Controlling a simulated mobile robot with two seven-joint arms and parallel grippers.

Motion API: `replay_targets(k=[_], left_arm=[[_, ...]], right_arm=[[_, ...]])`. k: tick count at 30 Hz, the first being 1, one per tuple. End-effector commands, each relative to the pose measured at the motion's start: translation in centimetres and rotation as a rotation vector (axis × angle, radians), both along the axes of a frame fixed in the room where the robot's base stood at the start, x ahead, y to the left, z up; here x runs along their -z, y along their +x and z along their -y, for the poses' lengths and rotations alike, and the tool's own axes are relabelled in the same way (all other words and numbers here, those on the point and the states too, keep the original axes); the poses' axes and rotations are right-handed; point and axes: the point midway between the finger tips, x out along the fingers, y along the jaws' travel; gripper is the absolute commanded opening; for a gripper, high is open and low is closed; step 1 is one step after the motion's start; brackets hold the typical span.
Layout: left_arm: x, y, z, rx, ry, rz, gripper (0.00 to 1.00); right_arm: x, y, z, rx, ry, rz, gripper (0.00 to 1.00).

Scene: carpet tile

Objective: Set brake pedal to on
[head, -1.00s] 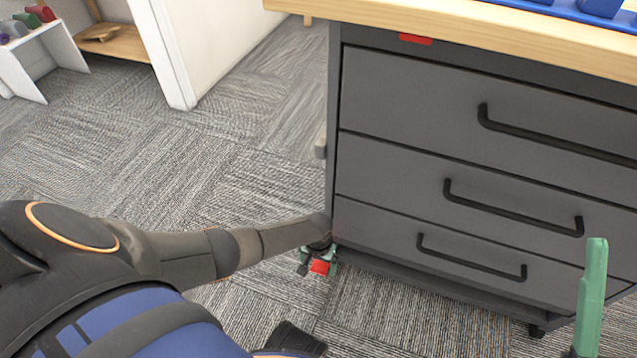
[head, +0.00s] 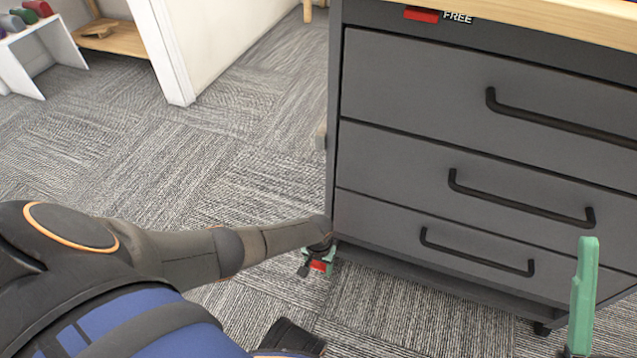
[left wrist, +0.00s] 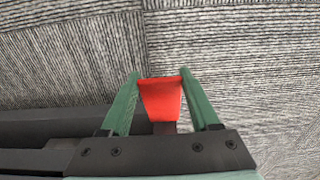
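The red brake pedal (head: 319,266) sits low at the left foot of the grey drawer cabinet (head: 420,180). It also shows in the left wrist view (left wrist: 161,100). My left gripper (head: 317,258) is down at the pedal, with its green fingers (left wrist: 160,73) apart, one on each side of it. Whether they touch the pedal's edges I cannot tell. A red marker (head: 421,15) with a "FREE" label (head: 457,17) is under the tabletop. One green finger of my right gripper (head: 583,290) shows at lower right; its opening is unclear.
The cabinet has three drawers with black handles, all shut, under a wooden top (head: 530,20). Carpet tile (head: 150,160) is open to the left. A white partition (head: 215,45) and a shelf (head: 40,55) stand at the back left.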

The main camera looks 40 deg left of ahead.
Motion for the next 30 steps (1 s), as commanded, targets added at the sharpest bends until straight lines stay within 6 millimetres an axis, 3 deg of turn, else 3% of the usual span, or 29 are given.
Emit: replay_targets(k=[2, 15, 30], left_arm=[[0.00, 0.01, 0.03, 0.000, -0.001, 0.000, 0.50], [0.00, 0.00, 0.03, 0.000, -0.001, 0.000, 0.00], [-0.03, -0.25, 0.05, 0.000, 0.000, 0.004, 0.00]], right_arm=[[0.01, 0.00, 0.00, 0.000, 0.000, 0.000, 0.50], [0.04, 0.00, 0.03, 0.000, -0.003, 0.000, 0.50], [-0.13, -0.02, 0.01, -0.001, -0.010, 0.000, 0.50]])
